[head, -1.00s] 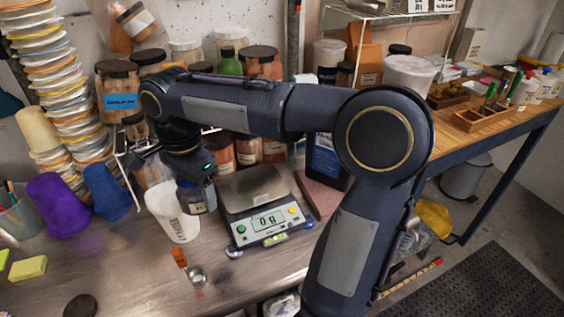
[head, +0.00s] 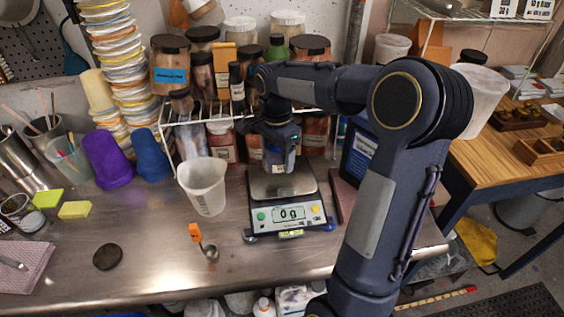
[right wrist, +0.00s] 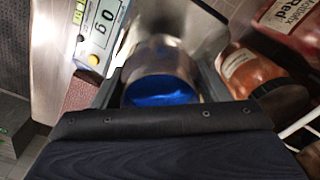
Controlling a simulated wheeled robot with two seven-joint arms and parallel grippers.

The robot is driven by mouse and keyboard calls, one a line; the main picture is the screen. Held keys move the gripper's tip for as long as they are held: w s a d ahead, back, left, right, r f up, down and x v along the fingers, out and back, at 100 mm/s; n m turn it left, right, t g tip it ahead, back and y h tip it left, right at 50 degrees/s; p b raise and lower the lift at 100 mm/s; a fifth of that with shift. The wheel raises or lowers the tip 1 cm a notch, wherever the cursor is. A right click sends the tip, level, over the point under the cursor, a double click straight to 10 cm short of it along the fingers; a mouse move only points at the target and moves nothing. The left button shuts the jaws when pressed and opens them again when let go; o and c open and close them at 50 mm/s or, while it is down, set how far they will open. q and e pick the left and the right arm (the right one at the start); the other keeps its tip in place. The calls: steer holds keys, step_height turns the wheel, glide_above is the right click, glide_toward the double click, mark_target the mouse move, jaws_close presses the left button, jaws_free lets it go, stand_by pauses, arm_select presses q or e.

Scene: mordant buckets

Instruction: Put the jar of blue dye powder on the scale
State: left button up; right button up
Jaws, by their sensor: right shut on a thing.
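My right gripper (head: 280,140) is shut on the jar of blue dye powder (head: 279,160). It holds the jar upright over the back part of the scale's pan. In the right wrist view the open-topped jar (right wrist: 160,72) sits between the fingers, with bright blue powder inside. The scale (head: 289,213) stands on the metal bench and its display reads 0 g. I cannot tell for sure whether the jar's base touches the pan. The scale's display also shows in the right wrist view (right wrist: 103,22). My left gripper is not in view.
A white plastic beaker (head: 205,188) stands just left of the scale. A measuring spoon with an orange handle (head: 203,242) lies in front of it. A wire shelf with several jars is behind.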

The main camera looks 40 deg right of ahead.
mark_target(282, 166)
steer(key=shift+w+d+f, duration=0.25)
steer(key=shift+d+f, duration=0.6)
steer(key=shift+f, duration=0.2)
steer(key=shift+d+f, duration=0.15)
steer(key=shift+f, duration=1.6)
steer(key=shift+w, duration=0.1)
steer(key=shift+f, duration=0.25)
steer(key=o, duration=1.1)
steer(key=shift+c, duration=0.2)
steer(key=shift+r, duration=0.1)
